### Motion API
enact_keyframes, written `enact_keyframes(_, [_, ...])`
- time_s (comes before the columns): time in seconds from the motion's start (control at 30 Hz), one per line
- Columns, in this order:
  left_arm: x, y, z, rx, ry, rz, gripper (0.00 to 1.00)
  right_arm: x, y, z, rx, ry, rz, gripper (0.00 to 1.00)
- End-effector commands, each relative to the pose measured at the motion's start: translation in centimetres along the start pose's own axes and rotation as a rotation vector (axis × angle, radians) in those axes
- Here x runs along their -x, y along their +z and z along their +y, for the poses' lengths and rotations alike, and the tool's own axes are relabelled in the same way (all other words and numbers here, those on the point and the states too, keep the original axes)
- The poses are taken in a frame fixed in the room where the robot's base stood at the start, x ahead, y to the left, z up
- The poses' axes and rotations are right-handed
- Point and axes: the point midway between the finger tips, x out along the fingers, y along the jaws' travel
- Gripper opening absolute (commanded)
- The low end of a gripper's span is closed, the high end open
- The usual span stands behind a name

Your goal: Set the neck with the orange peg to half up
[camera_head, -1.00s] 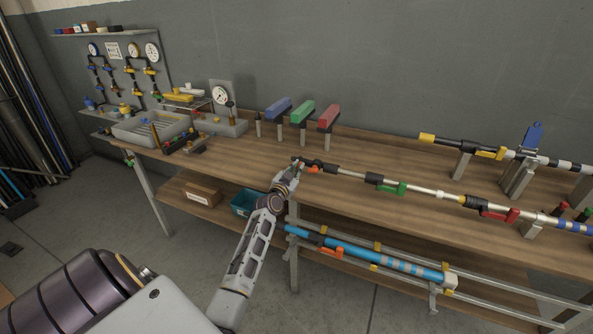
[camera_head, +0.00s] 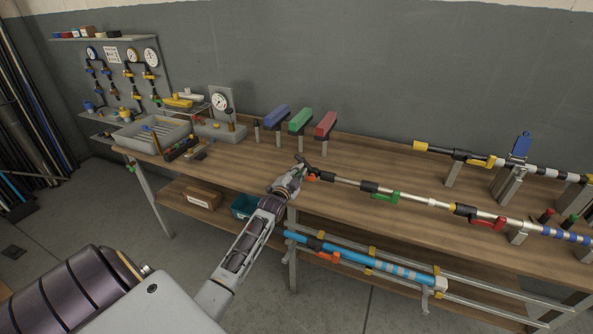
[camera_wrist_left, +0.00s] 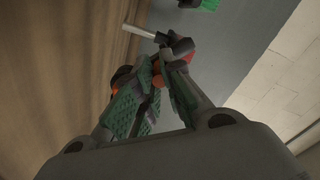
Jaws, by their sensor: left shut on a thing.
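A long jointed pole (camera_head: 350,182) lies along the bench, with an orange peg (camera_head: 313,177) near its left end. The dark neck (camera_head: 303,160) there slants up to the left, out of line with the pole. My left gripper (camera_head: 299,171) is at this end, shut on the neck. In the left wrist view its green-padded fingers (camera_wrist_left: 155,92) close near small orange parts (camera_wrist_left: 158,80); the dark neck piece shows just beyond, and the fingers hide the exact contact. My right gripper is not in view.
Green (camera_head: 386,197) and red (camera_head: 490,223) levers sit farther right on the pole. A second black pole (camera_head: 440,150) rests on grey stands behind. Blue, green and red blocks stand on posts at the back. A blue pole (camera_head: 350,255) hangs on the lower rack.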

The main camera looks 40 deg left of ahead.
Motion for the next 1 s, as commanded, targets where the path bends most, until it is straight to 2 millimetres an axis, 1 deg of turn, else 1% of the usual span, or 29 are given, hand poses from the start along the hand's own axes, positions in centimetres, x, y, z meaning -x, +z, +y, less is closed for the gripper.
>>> enact_keyframes(0.07, [0.0,-0.3,-0.2,-0.033,-0.001,0.000,0.00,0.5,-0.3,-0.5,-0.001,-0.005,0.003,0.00])
enact_keyframes(0.17, [0.0,-0.5,-0.2,-0.066,-0.001,0.001,0.00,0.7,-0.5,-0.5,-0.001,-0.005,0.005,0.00])
enact_keyframes(0.33, [0.0,-0.6,-0.2,-0.097,-0.001,0.001,0.00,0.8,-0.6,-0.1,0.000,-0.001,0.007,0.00])
enact_keyframes(0.77, [0.0,-0.6,-0.1,-0.103,-0.001,0.001,0.00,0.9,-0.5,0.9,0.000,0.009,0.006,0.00])
enact_keyframes(0.8, [0.0,-0.6,-0.1,-0.103,-0.001,0.001,0.15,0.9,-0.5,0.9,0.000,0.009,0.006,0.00])
enact_keyframes(0.97, [0.0,-0.6,-0.1,-0.103,-0.001,0.001,0.35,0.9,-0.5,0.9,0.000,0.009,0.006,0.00])
enact_keyframes(1.0, [0.0,-0.6,-0.1,-0.103,-0.001,0.000,0.35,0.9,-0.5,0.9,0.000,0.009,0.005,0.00])
